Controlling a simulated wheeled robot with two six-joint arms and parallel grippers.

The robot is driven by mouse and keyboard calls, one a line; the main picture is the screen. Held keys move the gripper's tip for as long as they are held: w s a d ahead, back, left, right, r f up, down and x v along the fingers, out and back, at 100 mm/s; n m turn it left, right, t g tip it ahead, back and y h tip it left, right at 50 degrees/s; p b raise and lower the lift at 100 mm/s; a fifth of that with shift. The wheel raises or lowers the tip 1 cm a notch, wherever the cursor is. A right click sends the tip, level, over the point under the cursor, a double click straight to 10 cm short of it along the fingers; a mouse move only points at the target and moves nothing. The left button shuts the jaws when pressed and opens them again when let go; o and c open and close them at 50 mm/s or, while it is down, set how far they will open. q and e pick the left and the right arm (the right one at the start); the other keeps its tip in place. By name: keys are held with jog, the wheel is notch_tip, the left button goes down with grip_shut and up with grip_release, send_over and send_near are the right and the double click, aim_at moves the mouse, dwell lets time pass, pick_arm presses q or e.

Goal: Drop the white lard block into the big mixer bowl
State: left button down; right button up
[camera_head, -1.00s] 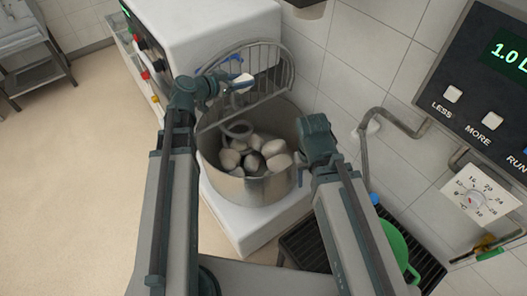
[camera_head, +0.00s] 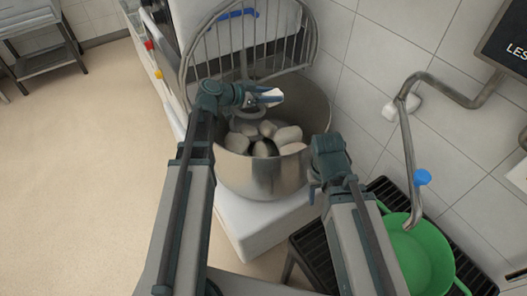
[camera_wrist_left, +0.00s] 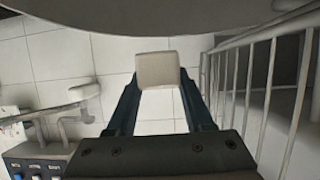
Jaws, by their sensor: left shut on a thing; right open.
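The big mixer bowl (camera_head: 262,181) is a steel bowl on a white base, with several pale rounded lumps inside. My left gripper (camera_head: 266,98) is shut on the white lard block (camera_head: 272,95) and holds it above the far part of the bowl's opening, in front of the wire guard. In the left wrist view the pale, squarish block (camera_wrist_left: 157,69) sits between the fingertips of my left gripper (camera_wrist_left: 157,82). My right gripper (camera_head: 316,186) is open and empty beside the bowl's right side; its fingertips are partly hidden.
The raised wire guard (camera_head: 213,62) stands behind the bowl, close to my left gripper. A bent pipe tap (camera_head: 408,150) with a blue knob and a green basin (camera_head: 425,250) on a black rack are at the right. Open floor (camera_head: 80,190) lies at the left.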

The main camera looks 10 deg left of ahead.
pick_arm(q)
jog(key=shift+d+f+b, duration=0.2)
jog(key=shift+f+b, duration=0.45)
jog(key=shift+f, duration=0.5)
pick_arm(e)
jog(key=shift+f, duration=1.2)
pick_arm(q)
jog(key=shift+f, duration=0.15)
pick_arm(e)
jog(key=shift+f, duration=0.1)
pick_arm(q)
notch_tip(320, 180, down, 6)
jog(key=b, duration=0.6)
pick_arm(e)
notch_tip(320, 180, down, 6)
jog(key=shift+r, duration=0.15)
pick_arm(q)
jog(key=shift+c, duration=1)
grip_release()
